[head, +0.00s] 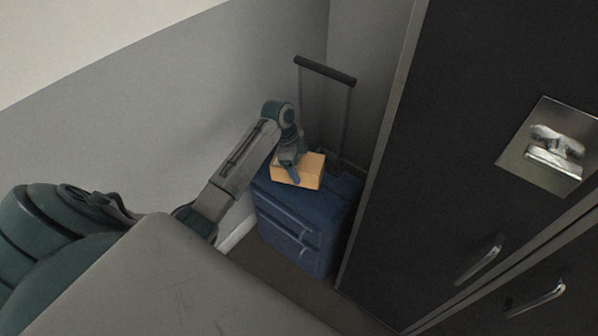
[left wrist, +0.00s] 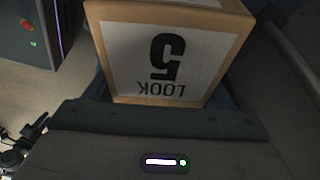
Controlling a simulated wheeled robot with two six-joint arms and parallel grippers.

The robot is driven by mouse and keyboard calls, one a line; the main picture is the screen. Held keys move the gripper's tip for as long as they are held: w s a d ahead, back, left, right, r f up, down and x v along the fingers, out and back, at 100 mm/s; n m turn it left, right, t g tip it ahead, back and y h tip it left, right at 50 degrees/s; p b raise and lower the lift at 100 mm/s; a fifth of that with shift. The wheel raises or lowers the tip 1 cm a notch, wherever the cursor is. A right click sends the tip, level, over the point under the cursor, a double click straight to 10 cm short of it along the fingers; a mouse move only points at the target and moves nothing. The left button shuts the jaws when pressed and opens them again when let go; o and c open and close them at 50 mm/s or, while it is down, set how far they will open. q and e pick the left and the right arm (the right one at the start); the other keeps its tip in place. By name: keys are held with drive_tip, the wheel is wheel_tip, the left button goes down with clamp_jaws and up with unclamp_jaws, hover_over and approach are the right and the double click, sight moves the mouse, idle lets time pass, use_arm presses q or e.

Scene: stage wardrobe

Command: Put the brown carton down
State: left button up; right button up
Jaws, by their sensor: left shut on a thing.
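The brown carton (head: 311,172) is at the top of a blue suitcase (head: 305,222) in the head view. In the left wrist view the carton (left wrist: 236,22) fills the upper middle, with a white label reading "LOOK 5" upside down. My left gripper (head: 294,174) is shut on the carton from its near left side. I cannot tell whether the carton's underside rests on the suitcase or hangs just above it.
The suitcase's raised pull handle (head: 325,69) stands behind the carton. A tall black cabinet (head: 450,130) with metal handles is close on the right. A grey wall (head: 170,120) bounds the left and back, leaving a narrow corner.

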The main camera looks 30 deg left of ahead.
use_arm(q)
wheel_tip(320, 180, down, 3)
drive_tip(key=shift+r, duration=0.2)
drive_tip(key=shift+f, duration=0.3)
use_arm(e)
drive_tip(key=shift+r, duration=0.35)
use_arm(q)
drive_tip(key=o, duration=1.2)
drive_tip(key=shift+f, duration=0.1)
drive_tip(key=shift+c, duration=0.2)
drive_tip(key=v, duration=1.1)
drive_tip(key=shift+s+a+r, duration=0.15)
drive_tip(key=shift+a+r, duration=0.05)
drive_tip(key=shift+r, duration=0.45)
use_arm(e)
drive_tip(key=shift+f, duration=0.65)
